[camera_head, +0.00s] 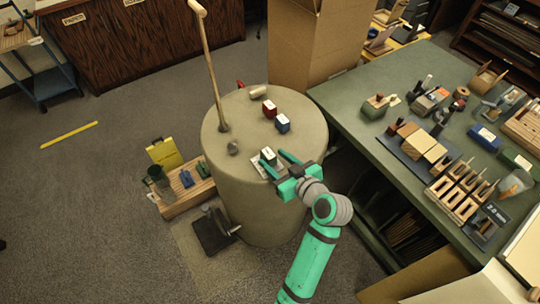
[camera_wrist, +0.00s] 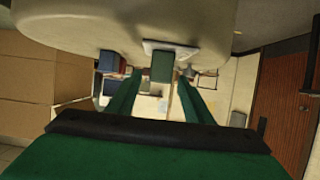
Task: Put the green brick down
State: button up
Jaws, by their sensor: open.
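The green brick (camera_head: 268,154), with a pale top, stands on a small white plate (camera_head: 257,166) near the front of the round drum top. In the wrist view, the green brick (camera_wrist: 162,68) shows against the white plate (camera_wrist: 180,47). My gripper (camera_head: 272,160) is open, its two teal fingers at either side of the brick. In the wrist view, my gripper (camera_wrist: 158,76) has its fingers apart, with the brick beyond and between the tips. I see no finger clearly touching it.
A red brick (camera_head: 269,109) and a blue brick (camera_head: 283,123) stand farther back on the drum top (camera_head: 218,128). A crowded green table (camera_head: 352,100) is at the right.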

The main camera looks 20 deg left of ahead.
jog(key=v, duration=0.8)
jog(key=s+d+f+m+t+h, duration=0.2)
jog(key=s+d+f+m+h, duration=0.1)
jog(key=s+f+m+h, duration=0.25)
jog(key=s+d+f+m+t+h, duration=0.25)
jog(key=s+f+m, duration=0.3)
jog(key=f, duration=0.35)
jog(key=s+d+r+t+h, duration=0.1)
jog(key=s+r, duration=0.2)
jog(key=s, duration=0.5)
jog(key=s+d+r+t+h, duration=0.1)
jog(key=s+r, duration=0.3)
jog(key=s, duration=0.5)
jog(key=shift+s+d+r+n+h, duration=0.2)
jog(key=shift+s+d+n+h, duration=0.1)
jog(key=shift+h, duration=0.1)
